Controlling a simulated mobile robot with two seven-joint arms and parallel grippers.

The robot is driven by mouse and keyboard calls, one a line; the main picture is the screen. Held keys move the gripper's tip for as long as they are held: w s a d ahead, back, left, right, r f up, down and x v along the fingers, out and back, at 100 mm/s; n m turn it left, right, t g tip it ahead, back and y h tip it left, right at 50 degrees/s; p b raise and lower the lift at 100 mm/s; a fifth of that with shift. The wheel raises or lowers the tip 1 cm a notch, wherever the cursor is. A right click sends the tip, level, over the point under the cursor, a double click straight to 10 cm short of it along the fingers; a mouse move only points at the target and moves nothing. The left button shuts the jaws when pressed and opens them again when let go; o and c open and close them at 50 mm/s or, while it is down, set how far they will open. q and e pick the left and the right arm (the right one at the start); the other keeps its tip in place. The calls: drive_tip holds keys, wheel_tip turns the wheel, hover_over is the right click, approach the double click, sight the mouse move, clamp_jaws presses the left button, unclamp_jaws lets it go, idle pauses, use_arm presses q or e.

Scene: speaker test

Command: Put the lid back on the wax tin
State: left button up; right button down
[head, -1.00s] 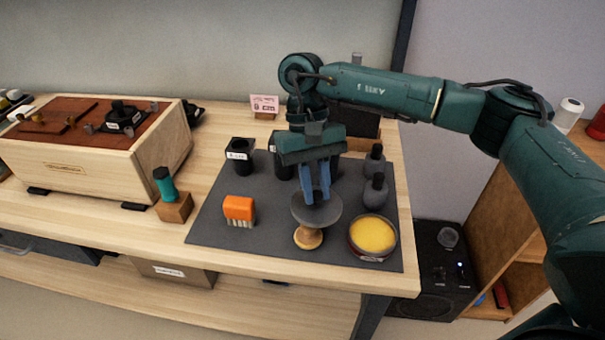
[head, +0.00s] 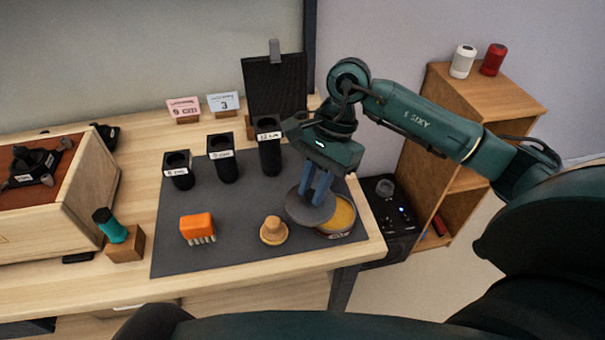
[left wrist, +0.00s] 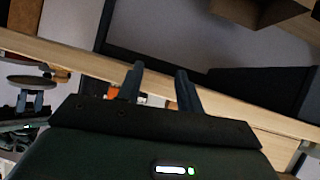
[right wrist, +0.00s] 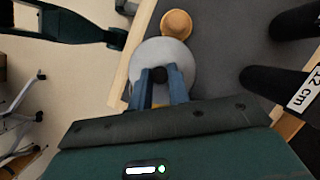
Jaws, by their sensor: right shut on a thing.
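My right gripper (head: 316,185) is shut on the lid (head: 305,212), a flat grey disc. In the right wrist view the fingers grip the dark knob (right wrist: 159,74) at the middle of the lid (right wrist: 178,58). The wax tin (head: 341,214), round and open with yellow wax, stands at the mat's right edge. The lid overlaps the tin's left part in the head view and looks raised and off-centre from it. My left gripper (left wrist: 158,78) is open and empty, away from the tin; the head view does not show its fingers.
A wooden piece with a round top (head: 273,231) stands just left of the lid. An orange brush (head: 198,228) lies on the dark mat (head: 240,196). Several black cups, one a tall cup (head: 268,150), stand behind. The mat's front strip is clear.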

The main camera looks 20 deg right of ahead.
sight(333, 198)
drive_tip(key=d+m, duration=0.1)
drive_tip(key=m, duration=0.1)
drive_tip(key=s+d+r+m+t+p, duration=0.1)
drive_tip(key=m, duration=0.1)
drive_tip(key=d+r+m+t, duration=0.1)
drive_tip(key=m, duration=0.1)
drive_tip(key=shift+s+d, duration=0.1)
drive_tip(key=shift+s, duration=0.1)
drive_tip(key=shift+s+d+f+m+t, duration=0.1)
drive_tip(key=shift+d+f+m+t, duration=0.2)
drive_tip(key=shift+m, duration=0.35)
drive_tip(key=shift+d+f+m+t, duration=0.2)
drive_tip(key=shift+d+m, duration=0.1)
drive_tip(key=shift+m, duration=0.35)
wheel_tip(333, 198, down, 2)
drive_tip(key=shift+f+b, duration=0.25)
drive_tip(key=shift+b, duration=0.65)
drive_tip(key=shift+f+b, duration=1.05)
drive_tip(key=shift+b, duration=0.05)
use_arm(q)
drive_tip(key=shift+w+f, duration=0.1)
drive_tip(key=shift+f, duration=0.7)
drive_tip(key=shift+f, duration=0.3)
use_arm(e)
drive_tip(key=shift+r, duration=0.1)
use_arm(q)
drive_tip(key=shift+f+b, duration=0.9)
drive_tip(key=shift+b, duration=0.2)
use_arm(e)
drive_tip(key=shift+f, duration=0.2)
